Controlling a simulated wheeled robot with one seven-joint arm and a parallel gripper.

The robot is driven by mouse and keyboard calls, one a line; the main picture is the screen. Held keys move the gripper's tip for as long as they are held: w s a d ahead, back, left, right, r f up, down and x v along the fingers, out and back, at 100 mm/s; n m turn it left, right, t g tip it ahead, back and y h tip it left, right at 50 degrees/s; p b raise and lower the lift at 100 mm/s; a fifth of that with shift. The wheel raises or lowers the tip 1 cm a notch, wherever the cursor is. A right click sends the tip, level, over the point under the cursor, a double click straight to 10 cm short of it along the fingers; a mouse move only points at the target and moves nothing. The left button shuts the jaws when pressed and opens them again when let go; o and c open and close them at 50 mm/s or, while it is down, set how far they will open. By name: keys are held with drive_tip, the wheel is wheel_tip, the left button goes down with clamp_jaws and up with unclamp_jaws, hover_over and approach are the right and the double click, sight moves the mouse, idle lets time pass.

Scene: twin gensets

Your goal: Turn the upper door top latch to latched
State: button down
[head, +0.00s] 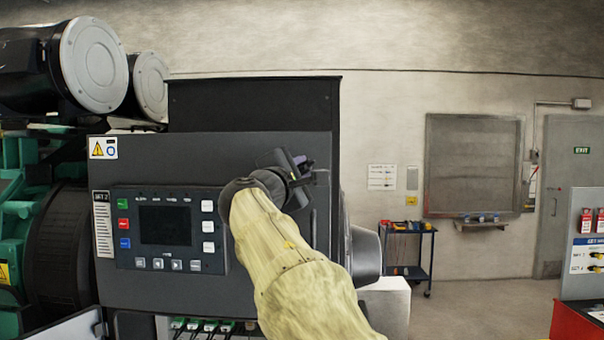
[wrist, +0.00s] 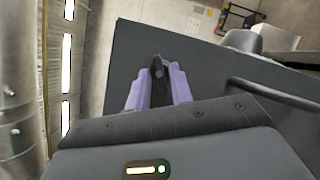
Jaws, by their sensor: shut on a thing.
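The upper door (head: 150,280) is the dark grey cabinet front with a control panel and screen. In the wrist view it is a flat dark panel (wrist: 125,60). The top latch (wrist: 157,68) is a small dark piece near the door's upper edge, between the purple fingers of my gripper (wrist: 158,88). My gripper is shut on it. In the head view my gripper (head: 302,162) is at the upper right of the door, and my wrist and fingers hide most of the latch. I cannot tell its exact angle.
A curved door handle bar (wrist: 270,88) lies right of my gripper in the wrist view. A lower open compartment with green connectors (head: 195,325) is below the door. A blue tool cart (head: 408,250) and a red-based stand (head: 575,322) are to the right, with clear floor between them.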

drive_tip(key=m+g, duration=0.1)
drive_tip(key=m, duration=0.2)
drive_tip(key=m+g+p, duration=0.1)
drive_tip(key=m, duration=0.1)
drive_tip(key=shift+r+m, duration=0.15)
drive_tip(key=shift+m, duration=0.25)
drive_tip(key=c, duration=1.3)
unclamp_jaws()
drive_tip(key=shift+o, duration=0.2)
